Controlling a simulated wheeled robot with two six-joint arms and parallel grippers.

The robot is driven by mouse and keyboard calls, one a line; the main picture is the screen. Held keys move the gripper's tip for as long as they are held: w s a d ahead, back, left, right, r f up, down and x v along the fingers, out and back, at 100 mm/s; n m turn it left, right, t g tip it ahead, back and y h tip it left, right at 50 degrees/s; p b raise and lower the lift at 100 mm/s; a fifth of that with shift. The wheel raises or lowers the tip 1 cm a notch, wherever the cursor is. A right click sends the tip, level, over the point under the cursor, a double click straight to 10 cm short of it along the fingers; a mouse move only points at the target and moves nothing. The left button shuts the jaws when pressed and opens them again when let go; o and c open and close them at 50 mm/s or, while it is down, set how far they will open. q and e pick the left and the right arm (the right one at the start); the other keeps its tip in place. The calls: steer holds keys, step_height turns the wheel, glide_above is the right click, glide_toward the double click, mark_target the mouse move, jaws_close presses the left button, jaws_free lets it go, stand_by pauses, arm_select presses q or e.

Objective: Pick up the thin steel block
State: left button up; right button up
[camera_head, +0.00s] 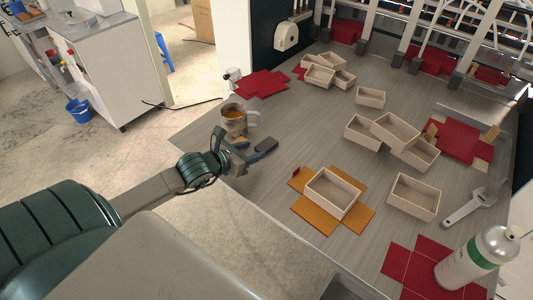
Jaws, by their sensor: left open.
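My left gripper (254,146) reaches in from the left over the table's near left edge, just in front of a mug. Its jaws are open, with dark finger pads pointing toward the table. I cannot make out a thin steel block for certain; it may be hidden behind the gripper or too small to tell. My right gripper is not in view.
The mug (234,121) with brown contents stands close behind my left gripper. A wooden box (331,193) sits on an orange sheet. More wooden boxes (413,197), a wrench (467,207), red sheets (263,84) and a spray can (476,260) occupy the table (290,133).

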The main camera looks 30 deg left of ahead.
mark_target(264, 146)
arm_select(q)
steer(key=shift+w+f, duration=0.1)
steer(key=shift+w, duration=0.2)
steer(key=x, duration=0.4)
steer(key=shift+w+f+p, duration=0.3)
steer(key=shift+f, duration=0.05)
steer(key=c, duration=0.9)
